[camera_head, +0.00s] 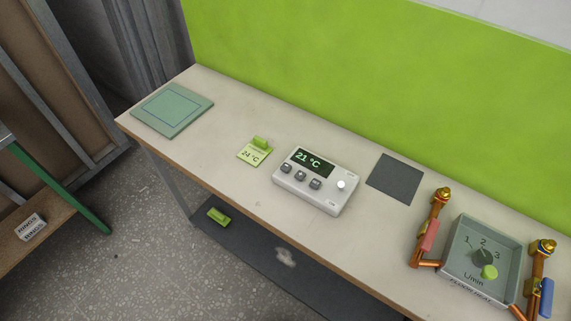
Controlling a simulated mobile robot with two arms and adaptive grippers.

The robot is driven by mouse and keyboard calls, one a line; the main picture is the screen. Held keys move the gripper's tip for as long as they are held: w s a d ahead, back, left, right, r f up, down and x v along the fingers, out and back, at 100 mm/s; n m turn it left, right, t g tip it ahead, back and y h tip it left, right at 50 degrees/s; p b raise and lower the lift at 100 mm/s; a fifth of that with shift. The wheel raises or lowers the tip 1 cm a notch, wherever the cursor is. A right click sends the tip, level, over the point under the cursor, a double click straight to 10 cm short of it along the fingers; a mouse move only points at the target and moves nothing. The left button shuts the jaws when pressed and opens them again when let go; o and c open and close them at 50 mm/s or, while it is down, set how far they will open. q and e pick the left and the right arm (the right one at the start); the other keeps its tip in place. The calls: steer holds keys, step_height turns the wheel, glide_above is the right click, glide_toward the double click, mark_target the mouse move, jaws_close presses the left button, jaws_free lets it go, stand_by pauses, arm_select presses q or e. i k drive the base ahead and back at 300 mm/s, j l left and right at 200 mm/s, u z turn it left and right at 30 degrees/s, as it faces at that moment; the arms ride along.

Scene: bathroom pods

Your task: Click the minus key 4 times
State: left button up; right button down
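A white control box (325,193) sits on the bench, near the middle of the picture. Its dark display (312,162) reads 21 °C in green. Several small grey keys stand in a row below the display; the left key (286,168), the middle key (300,176) and the right key (315,184) show, with markings too small to read. A white round knob (341,185) is on its right side. A yellow-green card (253,154) reading 24 °C stands left of the box. Neither gripper is in view.
The bench (225,122) also holds a green square pad (172,110) at left, a dark grey square (396,179) and a grey dial box (481,254) between copper pipes at right. A green wall (370,80) closes the back. A lower shelf (250,247) holds a green object (218,217).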

mark_target(286, 168)
steer(key=j+z, duration=0.15)
steer(key=j, duration=0.35)
steer(key=k+j+z, duration=0.15)
steer(key=j, duration=0.35)
steer(key=j+z, duration=0.15)
steer(key=j, duration=0.35)
steer(key=k+j+z, duration=0.15)
steer(key=j, duration=0.3)
